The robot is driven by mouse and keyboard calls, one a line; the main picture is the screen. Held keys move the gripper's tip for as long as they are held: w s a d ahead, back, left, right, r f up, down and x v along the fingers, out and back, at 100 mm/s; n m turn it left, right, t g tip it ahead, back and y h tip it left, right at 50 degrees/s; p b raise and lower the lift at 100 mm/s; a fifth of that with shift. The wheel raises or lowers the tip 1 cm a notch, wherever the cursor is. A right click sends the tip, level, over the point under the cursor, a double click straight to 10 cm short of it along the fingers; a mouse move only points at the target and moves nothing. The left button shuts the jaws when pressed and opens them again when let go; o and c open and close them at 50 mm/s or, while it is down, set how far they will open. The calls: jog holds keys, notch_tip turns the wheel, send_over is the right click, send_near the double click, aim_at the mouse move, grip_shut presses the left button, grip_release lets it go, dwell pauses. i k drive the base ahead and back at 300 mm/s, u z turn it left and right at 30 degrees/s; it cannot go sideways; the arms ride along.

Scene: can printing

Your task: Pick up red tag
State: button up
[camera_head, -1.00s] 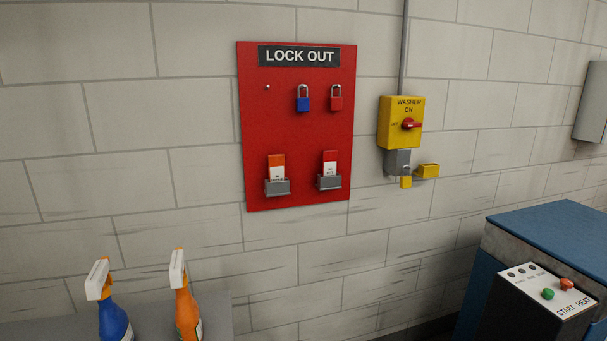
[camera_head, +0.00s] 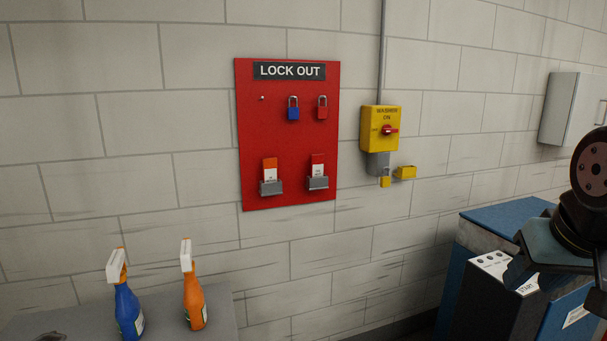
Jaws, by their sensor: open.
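The red tag (camera_head: 318,172) stands upright in the right grey holder low on the red LOCK OUT board (camera_head: 250,135). It has a red top and a white lower part, and its bottom is hidden in the holder. An orange-topped tag (camera_head: 269,171) stands in the left holder. My gripper (camera_head: 545,272) is at the right edge, partly cut off, in front of the blue machine. It is open, and nothing shows in it. It is well to the right of and below the red tag, far from touching it.
A blue padlock (camera_head: 293,113) and a red padlock (camera_head: 322,112) hang on the board. A yellow washer switch box (camera_head: 380,122) is to its right. A blue spray bottle (camera_head: 129,309) and an orange one (camera_head: 194,302) stand below left. The space before the board is clear.

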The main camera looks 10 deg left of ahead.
aim_at(317, 161)
jog(key=u, duration=0.05)
jog(key=i, duration=1)
jog(key=z, duration=0.1)
